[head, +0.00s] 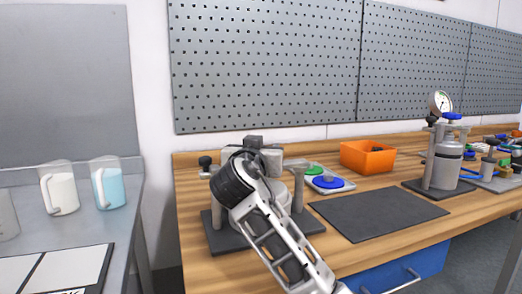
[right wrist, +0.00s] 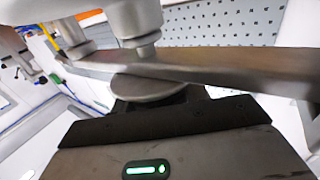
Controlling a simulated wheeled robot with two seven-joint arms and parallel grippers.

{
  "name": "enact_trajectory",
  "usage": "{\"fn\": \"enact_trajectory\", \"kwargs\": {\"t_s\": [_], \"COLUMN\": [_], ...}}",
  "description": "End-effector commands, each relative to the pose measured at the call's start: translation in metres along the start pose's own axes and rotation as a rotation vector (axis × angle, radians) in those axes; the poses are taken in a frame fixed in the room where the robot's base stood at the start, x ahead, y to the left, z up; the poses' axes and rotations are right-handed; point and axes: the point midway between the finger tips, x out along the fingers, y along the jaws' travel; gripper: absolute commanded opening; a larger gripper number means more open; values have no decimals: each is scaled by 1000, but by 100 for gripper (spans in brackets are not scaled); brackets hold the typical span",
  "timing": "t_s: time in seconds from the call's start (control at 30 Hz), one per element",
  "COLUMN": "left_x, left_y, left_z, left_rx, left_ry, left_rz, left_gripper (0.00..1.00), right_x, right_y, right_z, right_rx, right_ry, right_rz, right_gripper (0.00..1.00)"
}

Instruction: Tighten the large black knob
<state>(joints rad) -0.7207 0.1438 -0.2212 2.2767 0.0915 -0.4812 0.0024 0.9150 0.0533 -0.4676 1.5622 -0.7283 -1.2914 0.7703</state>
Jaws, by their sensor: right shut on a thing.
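The drum agitator stand sits on a dark base plate (head: 222,236) on the wooden bench in the head view, largely behind my right arm. My right gripper (right wrist: 152,112) is at the top of this stand, its dark body filling the lower part of the right wrist view. It is shut on a dark part that I take as the large black knob (right wrist: 182,98), mostly hidden. A pale round disc (right wrist: 150,87) and a grey crossbar (right wrist: 225,72) lie just beyond it. My left gripper is in neither view.
An orange bin (head: 367,156), a green and blue button panel (head: 328,183) and a dark mat (head: 378,214) lie to the right. A gauge vessel (head: 446,160) stands farther right. Jugs (head: 108,187) stand on the left table.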

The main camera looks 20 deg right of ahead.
Motion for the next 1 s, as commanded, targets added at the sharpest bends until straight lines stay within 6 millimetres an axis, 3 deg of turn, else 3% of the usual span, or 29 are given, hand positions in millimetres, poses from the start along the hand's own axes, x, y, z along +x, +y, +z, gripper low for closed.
{"fn": "enact_trajectory", "kwargs": {"t_s": [0.07, 0.1, 0.17, 0.57, 0.77, 1.0], "left_x": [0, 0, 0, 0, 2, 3], "left_y": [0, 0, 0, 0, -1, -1], "left_z": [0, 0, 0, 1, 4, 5], "left_rx": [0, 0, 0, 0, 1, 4], "left_ry": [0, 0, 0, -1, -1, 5], "left_rz": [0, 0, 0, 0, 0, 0], "left_gripper": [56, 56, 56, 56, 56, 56], "right_x": [1, 1, 1, -7, -44, -103], "right_y": [2, 2, 1, -1, -1, -1], "right_z": [-6, -6, -6, -2, -1, -1], "right_rx": [2, 3, 3, 3, 5, 6], "right_ry": [13, 13, 13, 6, 6, 6], "right_rz": [1, 1, 0, -4, -6, -6], "right_gripper": [22, 50, 67, 67, 67, 67]}}
